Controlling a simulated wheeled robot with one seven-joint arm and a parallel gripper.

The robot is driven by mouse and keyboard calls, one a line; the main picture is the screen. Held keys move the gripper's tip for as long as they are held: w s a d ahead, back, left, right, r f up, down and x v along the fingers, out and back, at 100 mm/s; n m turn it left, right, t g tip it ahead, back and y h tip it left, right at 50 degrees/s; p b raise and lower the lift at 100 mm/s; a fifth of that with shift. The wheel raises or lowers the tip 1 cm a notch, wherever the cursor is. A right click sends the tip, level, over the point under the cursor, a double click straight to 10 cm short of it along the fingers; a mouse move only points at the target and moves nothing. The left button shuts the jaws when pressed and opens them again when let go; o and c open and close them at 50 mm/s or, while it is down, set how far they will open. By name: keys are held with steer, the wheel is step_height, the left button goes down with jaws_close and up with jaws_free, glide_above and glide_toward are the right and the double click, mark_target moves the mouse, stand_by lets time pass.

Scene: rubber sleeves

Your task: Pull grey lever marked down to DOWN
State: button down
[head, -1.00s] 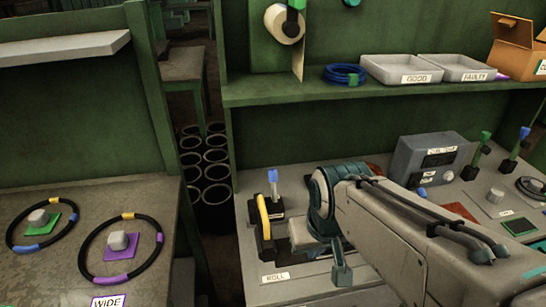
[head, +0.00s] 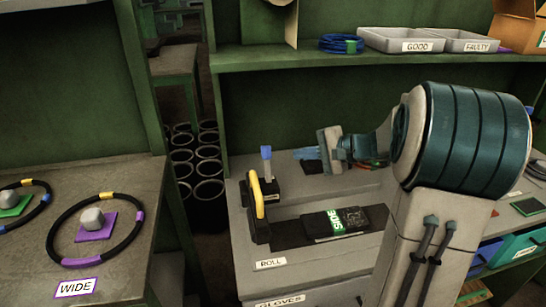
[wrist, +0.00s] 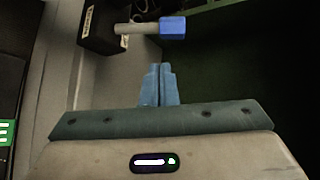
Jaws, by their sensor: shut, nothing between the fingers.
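A lever with a grey shaft and blue tip (head: 266,153) stands upright on a black box (head: 265,187) at the left of the bench. In the wrist view the lever's blue tip (wrist: 173,27) and grey shaft (wrist: 136,28) show at the top, beside the black box (wrist: 101,24) with a white label too small to read. My gripper (head: 298,154) is to the right of the lever in the head view. In the wrist view its blue fingers (wrist: 159,70) are together and empty, apart from the lever.
A yellow-handled black holder (head: 257,205) stands just in front of the lever box. A black sleeve marked SIDE (head: 345,221) lies on a dark strip to the right. A shelf (head: 300,57) with trays runs above. My arm hides much of the bench's right side.

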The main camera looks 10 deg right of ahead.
mark_target(267, 165)
steer(key=w+d+t, duration=0.1)
steer(key=w+d+m, duration=0.1)
steer(key=d, duration=0.1)
steer(key=shift+f+t, duration=0.1)
steer(key=shift+t, duration=0.3)
steer(key=shift+w+a, duration=0.15)
steer(key=w+a+f, duration=0.1)
steer(key=w+a, duration=0.2)
steer(key=a, duration=0.5)
steer(key=shift+a+f+p, duration=0.25)
steer(key=shift+a+p, duration=0.05)
steer(key=shift+p, duration=0.1)
steer(key=shift+f+b, duration=0.15)
steer(key=shift+b, duration=0.6)
